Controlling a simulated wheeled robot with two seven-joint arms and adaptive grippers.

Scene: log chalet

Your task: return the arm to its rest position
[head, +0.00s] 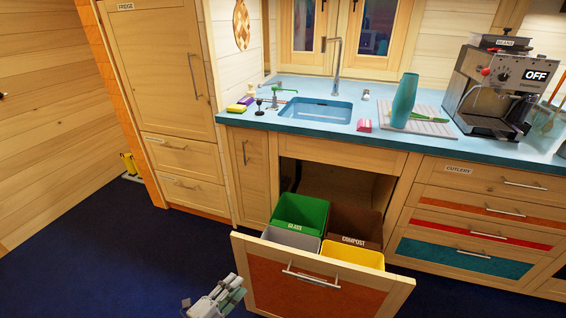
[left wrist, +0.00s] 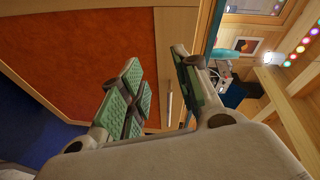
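My left gripper (head: 228,294) is at the bottom of the head view, low over the floor and left of the pulled-out waste drawer (head: 262,280). In the left wrist view the gripper (left wrist: 157,62) shows its two green-padded fingers apart with nothing between them. The orange drawer front (left wrist: 90,40) fills much of that view beyond the fingers. The drawer's bar handle (head: 310,277) is free of the gripper in the head view. My right arm and gripper do not show.
The open drawer juts into the room and holds a green glass bin (head: 299,214), a brown compost bin (head: 356,223), a grey bin (head: 291,239) and a yellow bin (head: 353,254). The blue counter (head: 260,119) is behind. Dark blue floor (head: 120,260) is clear at the left.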

